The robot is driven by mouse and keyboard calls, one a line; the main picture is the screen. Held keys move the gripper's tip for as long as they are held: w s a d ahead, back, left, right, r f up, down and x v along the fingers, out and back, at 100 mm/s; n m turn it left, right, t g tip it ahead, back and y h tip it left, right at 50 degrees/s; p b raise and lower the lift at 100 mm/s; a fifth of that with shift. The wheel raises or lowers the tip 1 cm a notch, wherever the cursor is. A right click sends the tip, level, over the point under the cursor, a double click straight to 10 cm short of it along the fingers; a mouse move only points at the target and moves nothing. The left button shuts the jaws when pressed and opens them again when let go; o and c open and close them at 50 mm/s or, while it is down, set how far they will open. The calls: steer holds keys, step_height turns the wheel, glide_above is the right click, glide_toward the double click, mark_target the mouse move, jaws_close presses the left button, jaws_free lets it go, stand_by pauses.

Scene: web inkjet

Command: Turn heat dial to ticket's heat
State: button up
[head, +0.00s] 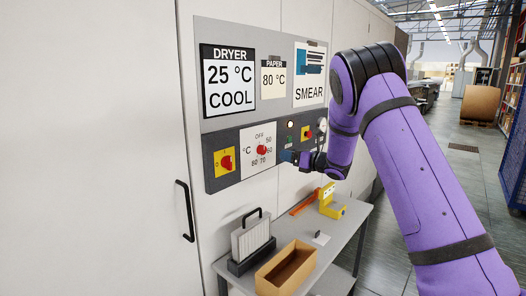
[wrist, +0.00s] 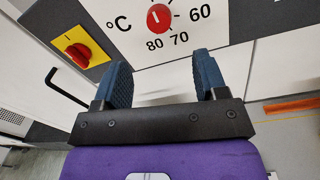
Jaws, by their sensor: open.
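The heat dial (head: 262,150) is a small red knob on a white plate marked OFF, 50, 60, 70 and 80. In the wrist view the red dial (wrist: 158,17) is at the top, and its pale mark seems to point upward, away from 70 and 80. The paper ticket (head: 273,78) reads 80 °C. The dryer display (head: 229,80) reads 25 °C and COOL. My gripper (head: 287,156) is just right of the dial in the head view. In the wrist view its blue fingers (wrist: 162,62) are apart and empty, below the dial and not touching it.
A yellow switch with a red handle (head: 225,162) is left of the dial. More controls (head: 307,133) sit to its right. A SMEAR card (head: 309,76) hangs above. Below, a bench (head: 335,239) carries a cardboard box (head: 287,270) and a yellow tool (head: 330,205). A black door handle (head: 185,210) sticks out left.

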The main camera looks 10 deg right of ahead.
mark_target(264, 150)
steer(key=x, duration=1.1)
steer(key=shift+a+f, duration=0.15)
steer(key=shift+f, duration=0.1)
steer(key=shift+c, duration=0.5)
steer(key=c, duration=0.8)
